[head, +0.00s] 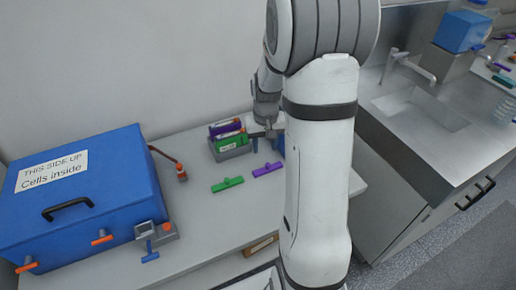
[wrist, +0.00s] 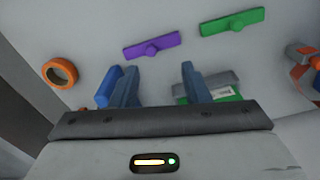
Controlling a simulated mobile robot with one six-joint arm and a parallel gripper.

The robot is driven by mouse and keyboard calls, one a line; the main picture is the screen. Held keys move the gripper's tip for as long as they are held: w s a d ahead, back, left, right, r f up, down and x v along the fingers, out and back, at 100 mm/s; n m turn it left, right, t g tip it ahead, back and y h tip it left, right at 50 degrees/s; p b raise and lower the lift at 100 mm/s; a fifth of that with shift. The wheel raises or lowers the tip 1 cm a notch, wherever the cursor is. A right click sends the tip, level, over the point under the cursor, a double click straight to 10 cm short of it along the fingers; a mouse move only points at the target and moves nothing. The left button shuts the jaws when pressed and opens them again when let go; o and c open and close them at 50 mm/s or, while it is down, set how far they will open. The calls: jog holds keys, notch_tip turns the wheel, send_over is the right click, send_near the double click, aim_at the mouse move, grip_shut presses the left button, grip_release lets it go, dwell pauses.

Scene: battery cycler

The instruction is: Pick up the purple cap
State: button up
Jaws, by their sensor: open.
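The purple cap (head: 267,169), a flat bar with a small knob, lies on the white table in the head view, right of a similar green cap (head: 228,184). In the wrist view the purple cap (wrist: 151,45) lies beyond the fingertips, roughly in line with the gap between them. My gripper (wrist: 158,82) is open, with nothing between its two blue-grey fingers. In the head view my gripper (head: 267,133) is behind the purple cap, beside the grey holder, and partly hidden by my arm.
A grey holder (head: 232,154) with purple and green cells stands behind the caps. A large blue box (head: 95,195) fills the table's left. An orange ring (wrist: 60,73) shows at left in the wrist view. A sink (head: 420,108) is at right.

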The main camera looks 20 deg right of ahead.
aim_at(268, 164)
jog(key=d+f, duration=0.1)
jog(key=w+d+f, duration=0.1)
jog(key=f, duration=0.1)
jog(key=shift+w+d+f, duration=0.15)
jog(key=shift+w+d, duration=0.05)
jog(key=shift+d, duration=0.05)
notch_tip(268, 164, down, 3)
jog(key=shift+r+p, duration=0.15)
jog(key=shift+p, duration=0.2)
jog(key=shift+a+f+p, duration=0.15)
jog(key=shift+f+p, duration=0.45)
jog(key=shift+f, duration=1.9)
jog(key=shift+c, duration=0.5)
grip_shut()
